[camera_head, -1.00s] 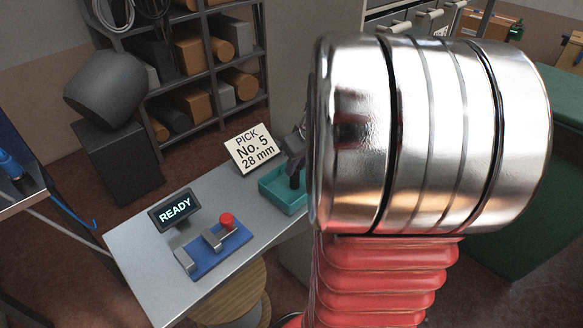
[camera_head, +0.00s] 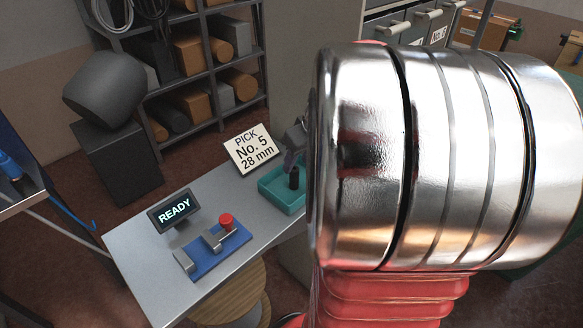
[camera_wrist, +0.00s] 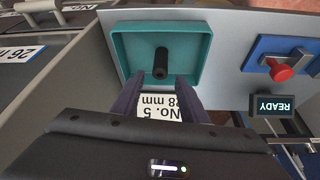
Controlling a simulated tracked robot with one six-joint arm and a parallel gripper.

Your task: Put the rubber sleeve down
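The rubber sleeve (camera_head: 294,178) is a small black tube standing upright in the teal tray (camera_head: 270,198) on the grey bench. In the wrist view the sleeve (camera_wrist: 160,62) stands inside the teal tray (camera_wrist: 122,50), clear of its walls. My gripper (camera_wrist: 160,82) is open, with its two dark fingers spread to either side and short of the sleeve in the picture. In the head view only a grey part of my gripper shows above the tray; my own arm hides the rest.
The card reading "PICK No. 5 28 mm" (camera_head: 251,149) stands behind the tray. A READY display (camera_head: 174,209) and a blue fixture with a red button (camera_head: 226,221) are on the bench to the left. Drawers (camera_head: 408,30) are behind my arm.

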